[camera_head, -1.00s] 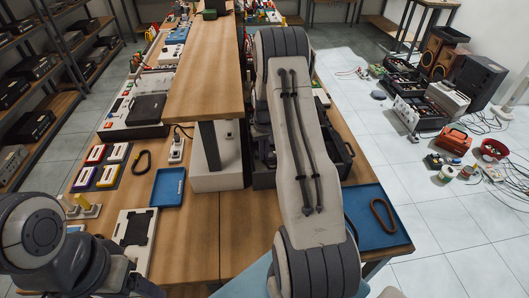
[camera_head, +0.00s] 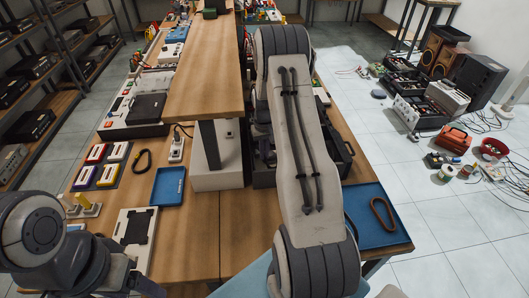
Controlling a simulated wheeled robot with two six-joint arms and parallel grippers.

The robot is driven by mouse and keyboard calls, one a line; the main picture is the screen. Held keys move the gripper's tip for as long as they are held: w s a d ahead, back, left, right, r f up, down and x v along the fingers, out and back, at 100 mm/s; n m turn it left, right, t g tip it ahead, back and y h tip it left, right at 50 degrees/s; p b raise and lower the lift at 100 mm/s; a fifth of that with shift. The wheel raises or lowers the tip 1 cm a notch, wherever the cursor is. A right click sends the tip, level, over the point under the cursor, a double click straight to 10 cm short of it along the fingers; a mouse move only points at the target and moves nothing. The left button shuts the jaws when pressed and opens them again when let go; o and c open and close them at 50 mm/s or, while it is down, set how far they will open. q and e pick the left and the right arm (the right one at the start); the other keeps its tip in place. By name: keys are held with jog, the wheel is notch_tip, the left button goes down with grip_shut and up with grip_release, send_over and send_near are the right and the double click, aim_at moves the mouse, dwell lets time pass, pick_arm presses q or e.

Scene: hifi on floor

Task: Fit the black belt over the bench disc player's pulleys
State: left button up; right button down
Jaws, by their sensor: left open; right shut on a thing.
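A brown loop (camera_head: 383,214) lies in a blue tray (camera_head: 358,208) at the bench's right front corner. A dark open-topped unit (camera_head: 335,150) shows partly behind my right arm; I cannot tell whether it is the disc player, and no pulleys can be made out. My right arm crosses the middle of the view and hides its own gripper and whatever it holds. My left arm is at the lower left; its gripper does not show.
A raised wooden shelf (camera_head: 205,70) runs along the bench above a white box (camera_head: 215,165). A small blue tray (camera_head: 168,187) and a white frame (camera_head: 135,235) lie at the left front. The front middle of the bench (camera_head: 200,235) is bare. Speakers and tools stand on the right floor.

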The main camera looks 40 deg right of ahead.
jog(key=shift+f+b, duration=0.8)
jog(key=shift+f, duration=0.4)
dwell(0.6)
jog(key=c, duration=0.9)
grip_release()
jog(key=shift+c, duration=0.2)
notch_tip(320, 180, up, 10)
jog(key=shift+r+b, duration=0.25)
jog(key=shift+b, duration=0.85)
jog(key=shift+r, duration=0.15)
